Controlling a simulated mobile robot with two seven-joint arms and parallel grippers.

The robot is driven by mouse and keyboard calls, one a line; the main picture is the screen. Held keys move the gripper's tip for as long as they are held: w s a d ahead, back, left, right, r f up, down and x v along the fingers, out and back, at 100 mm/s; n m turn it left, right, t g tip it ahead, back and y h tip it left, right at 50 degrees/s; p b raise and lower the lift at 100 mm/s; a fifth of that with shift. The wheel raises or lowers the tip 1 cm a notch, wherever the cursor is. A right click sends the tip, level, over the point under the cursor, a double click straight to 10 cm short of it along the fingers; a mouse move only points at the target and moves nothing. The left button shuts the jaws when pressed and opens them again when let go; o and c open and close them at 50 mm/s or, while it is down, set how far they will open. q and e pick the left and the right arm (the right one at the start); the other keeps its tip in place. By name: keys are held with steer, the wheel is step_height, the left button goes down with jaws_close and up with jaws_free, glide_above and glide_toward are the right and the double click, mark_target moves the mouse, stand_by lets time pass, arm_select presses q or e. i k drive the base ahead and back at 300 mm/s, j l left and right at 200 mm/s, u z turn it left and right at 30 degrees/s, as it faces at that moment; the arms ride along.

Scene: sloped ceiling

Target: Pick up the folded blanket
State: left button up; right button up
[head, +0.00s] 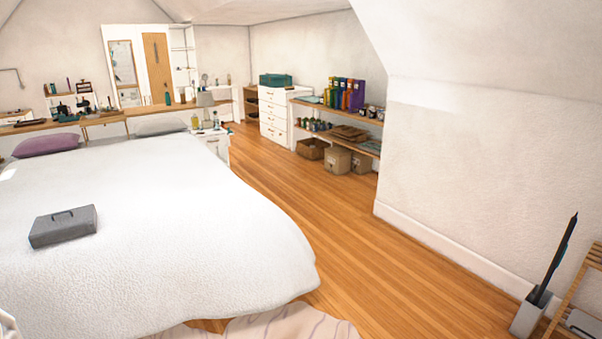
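I cannot say for sure which thing is the folded blanket. A brown, folded-looking cloth (349,133) lies on the lower board of the wall shelf, right of the picture's middle. A grey-green folded-looking cloth (371,147) lies beside it to the right. Both are small and far off, so their folds are hard to make out. Neither of my grippers is in view.
A large bed (170,240) with a white cover fills the left; a grey box with a handle (63,225) lies on it. A pale striped rug (275,325) lies at the bed's foot. Wooden floor (365,255) is clear between bed and right wall. Baskets (337,160) stand under the shelf.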

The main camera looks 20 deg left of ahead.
mark_target(63, 224)
steer(key=i+j+u, duration=0.1)
steer(key=i+u, duration=0.85)
steer(key=u, duration=0.15)
steer(key=i+u, duration=0.35)
steer(key=i, duration=0.25)
steer(key=i+u, duration=0.35)
steer(key=i, duration=0.25)
steer(key=i+u, duration=0.15)
steer(key=i, duration=1.1)
